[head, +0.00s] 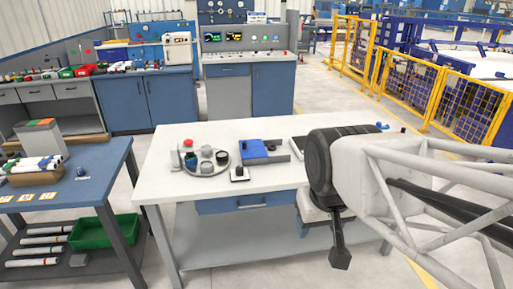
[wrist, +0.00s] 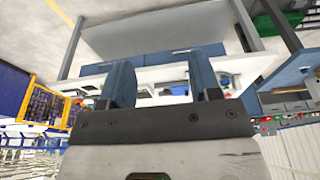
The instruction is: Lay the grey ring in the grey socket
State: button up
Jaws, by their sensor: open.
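On the white table (head: 180,140) stands a round grey plate (head: 200,169) with several short cylinders on it: a grey one (head: 207,151), a dark one, a white one, and pieces with red, green and blue. The grey ring and the grey socket are too small to tell apart surely; both may be among these. My gripper (head: 340,257) is in front of the table's right part, pointing down, away from the plate. In the wrist view my gripper (wrist: 162,80) shows two blue-grey fingers apart with nothing between them. The table (wrist: 150,74) lies beyond them, tilted in view.
A blue block (head: 255,150) on a grey base and a small white-and-black piece (head: 239,174) stand right of the plate. A blue bench (head: 60,180) with pipes is at the left. The table's front left is clear.

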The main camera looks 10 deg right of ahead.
jog(key=shift+s+f, duration=0.4)
jog(key=shift+s, duration=0.25)
jog(key=shift+o, duration=0.4)
jog(key=shift+w, duration=0.1)
